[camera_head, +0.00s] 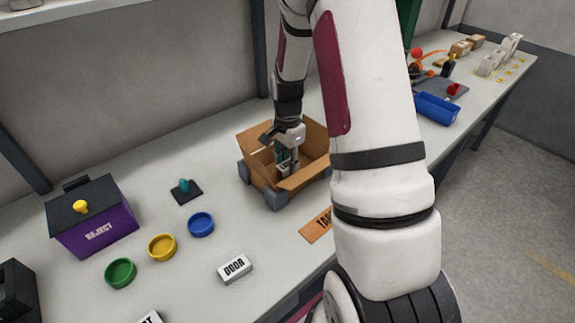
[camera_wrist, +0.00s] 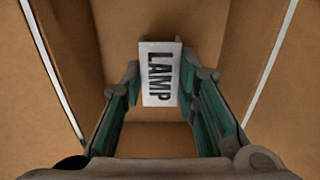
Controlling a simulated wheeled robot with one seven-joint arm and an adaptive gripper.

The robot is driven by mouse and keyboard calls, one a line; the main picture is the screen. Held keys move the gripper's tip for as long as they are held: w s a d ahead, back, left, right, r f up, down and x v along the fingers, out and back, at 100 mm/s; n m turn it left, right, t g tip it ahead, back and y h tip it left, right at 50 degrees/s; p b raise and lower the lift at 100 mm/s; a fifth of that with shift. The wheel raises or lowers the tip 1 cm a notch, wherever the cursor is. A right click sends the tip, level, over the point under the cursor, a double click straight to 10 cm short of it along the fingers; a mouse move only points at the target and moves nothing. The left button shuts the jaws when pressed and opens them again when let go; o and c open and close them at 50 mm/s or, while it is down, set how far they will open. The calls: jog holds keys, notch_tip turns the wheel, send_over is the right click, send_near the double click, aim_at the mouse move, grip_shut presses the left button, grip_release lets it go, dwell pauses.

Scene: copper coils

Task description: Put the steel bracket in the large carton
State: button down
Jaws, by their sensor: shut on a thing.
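The open brown carton (camera_head: 308,174) stands on the bench in the middle of the head view, its flaps spread. My gripper (camera_head: 287,168) reaches down into its opening. In the wrist view my gripper (camera_wrist: 160,80) is shut on a white block labelled LAMP (camera_wrist: 158,95), held between both fingertips. The brown carton walls (camera_wrist: 235,40) surround it there. Whether the block touches the carton floor, I cannot tell. I cannot make out a steel bracket for certain in either view.
Grey corner blocks (camera_head: 276,200) brace the carton. To its left are a teal-knobbed dark plate (camera_head: 186,192), blue (camera_head: 201,224), yellow (camera_head: 162,247) and green (camera_head: 120,272) dishes, and a purple REJECT bin (camera_head: 98,235). A DOOR block (camera_head: 235,268) lies in front. A blue bin (camera_head: 436,109) stands far right.

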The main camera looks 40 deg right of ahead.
jog(key=shift+f, duration=0.65)
jog(key=shift+f, duration=0.1)
jog(key=c, duration=1.2)
grip_release()
jog(key=shift+c, duration=0.2)
